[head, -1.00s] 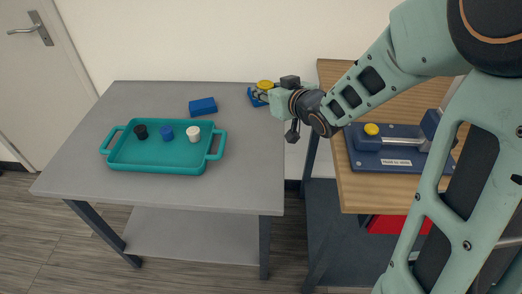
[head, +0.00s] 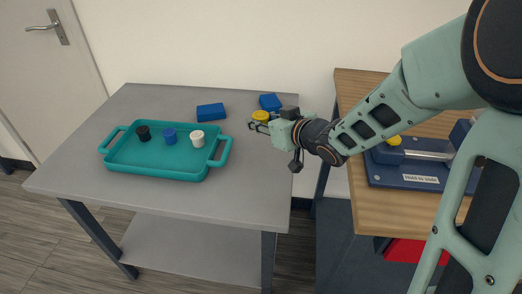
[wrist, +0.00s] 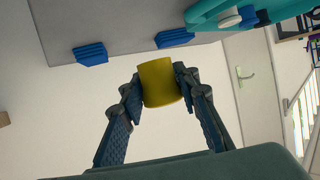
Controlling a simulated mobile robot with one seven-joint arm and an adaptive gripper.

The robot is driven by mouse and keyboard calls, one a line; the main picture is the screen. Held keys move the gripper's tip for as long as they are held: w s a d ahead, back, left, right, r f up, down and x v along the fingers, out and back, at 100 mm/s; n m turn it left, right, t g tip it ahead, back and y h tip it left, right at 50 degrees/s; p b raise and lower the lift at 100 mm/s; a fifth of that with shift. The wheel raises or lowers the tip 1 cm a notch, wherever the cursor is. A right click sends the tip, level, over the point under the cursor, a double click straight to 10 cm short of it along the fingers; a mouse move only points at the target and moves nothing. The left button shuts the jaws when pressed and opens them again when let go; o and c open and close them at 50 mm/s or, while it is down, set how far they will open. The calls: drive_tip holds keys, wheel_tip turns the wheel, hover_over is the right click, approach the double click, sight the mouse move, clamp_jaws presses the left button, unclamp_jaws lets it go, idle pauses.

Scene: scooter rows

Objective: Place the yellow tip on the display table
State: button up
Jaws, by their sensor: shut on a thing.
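The yellow tip (wrist: 159,82) is a short yellow cylinder held between the two fingers of my gripper (wrist: 158,88) in the wrist view. In the head view the yellow tip (head: 260,116) shows at the end of my gripper (head: 262,122), over the right part of the grey table (head: 235,185). I cannot tell from the views how high above the tabletop it is. The grey table carries a teal tray and two blue blocks. No label on it shows that names it the display table.
The teal tray (head: 150,170) holds a black (head: 143,133), a blue (head: 169,136) and a white piece (head: 197,138). Blue blocks (head: 211,112) (head: 270,102) lie near the back edge. A wooden bench (head: 365,205) with a blue scooter-like fixture (head: 400,175) stands at right. The tabletop's front right is clear.

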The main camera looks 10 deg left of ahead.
sight(261, 152)
wheel_tip(261, 152, down, 8)
drive_tip(key=b, duration=0.2)
drive_tip(key=shift+f+b, duration=0.2)
drive_tip(key=shift+b, duration=0.2)
drive_tip(key=shift+f, duration=0.25)
drive_tip(key=o, duration=1.1)
drive_tip(key=shift+o, duration=0.2)
drive_tip(key=shift+r, duration=0.15)
